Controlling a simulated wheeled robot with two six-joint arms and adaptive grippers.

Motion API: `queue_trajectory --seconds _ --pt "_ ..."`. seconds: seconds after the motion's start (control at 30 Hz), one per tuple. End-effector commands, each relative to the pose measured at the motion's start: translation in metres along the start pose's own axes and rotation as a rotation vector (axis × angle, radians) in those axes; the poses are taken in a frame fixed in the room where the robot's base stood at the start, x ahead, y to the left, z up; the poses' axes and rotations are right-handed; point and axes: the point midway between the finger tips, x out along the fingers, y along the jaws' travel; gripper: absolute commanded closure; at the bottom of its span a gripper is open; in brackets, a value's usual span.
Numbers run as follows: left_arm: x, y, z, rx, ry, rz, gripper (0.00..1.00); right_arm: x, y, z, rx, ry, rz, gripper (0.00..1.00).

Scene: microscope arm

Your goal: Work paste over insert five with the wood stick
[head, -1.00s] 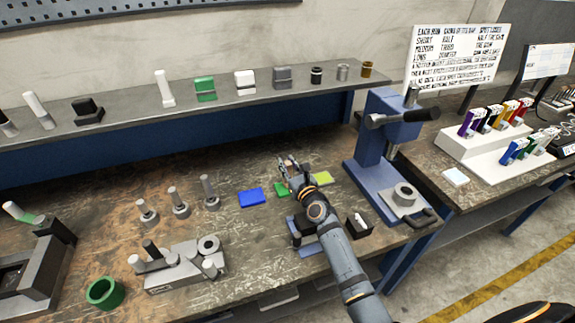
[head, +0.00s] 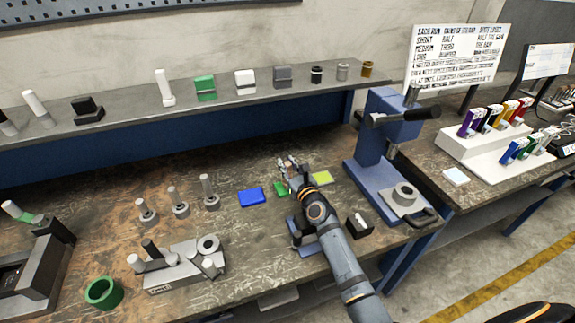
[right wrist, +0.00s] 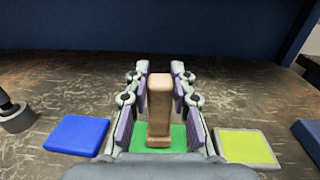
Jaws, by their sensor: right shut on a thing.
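My right gripper (head: 289,165) is over the bench, and in the right wrist view (right wrist: 159,90) its two fingers close on the brown wood stick (right wrist: 159,105). The stick stands roughly upright between the fingers in that view, in front of the green pad (right wrist: 178,136). The green pad also shows in the head view (head: 280,189), partly covered by the gripper. I cannot tell whether the stick touches the pad. No paste can be made out, and I cannot tell which piece is insert five. My left gripper is not in view.
A blue pad (head: 251,197) and a yellow-green pad (head: 322,178) flank the green one. A blue press (head: 374,150) stands to the right. Several grey posted pieces (head: 181,208), a metal block (head: 185,270) and a green ring (head: 104,293) are to the left.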

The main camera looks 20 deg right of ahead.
Motion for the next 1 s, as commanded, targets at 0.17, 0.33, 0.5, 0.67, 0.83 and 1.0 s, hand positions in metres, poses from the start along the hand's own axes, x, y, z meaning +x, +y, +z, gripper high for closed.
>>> queue_trajectory --seconds 0.17,0.33,0.5,0.67,0.83,1.0 --pt "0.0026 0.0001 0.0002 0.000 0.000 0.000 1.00 0.0001 0.0000 -0.0026 0.000 -0.001 0.000 1.00" --pt "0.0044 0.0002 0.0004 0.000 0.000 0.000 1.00 0.0001 0.0000 -0.0046 0.000 -0.001 0.000 1.00" --pt "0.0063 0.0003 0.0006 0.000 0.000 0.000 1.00 0.0001 -0.0001 -0.0066 0.000 -0.001 0.000 1.00" --pt "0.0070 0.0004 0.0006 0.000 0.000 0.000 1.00 0.0001 -0.0001 -0.0076 0.000 0.000 0.000 1.00" --pt "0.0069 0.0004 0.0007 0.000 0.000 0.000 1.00 0.0000 0.0000 -0.0079 0.000 0.000 0.000 1.00" --pt "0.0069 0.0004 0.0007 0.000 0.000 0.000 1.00 -0.0001 0.0001 -0.0082 0.000 0.001 0.000 1.00"
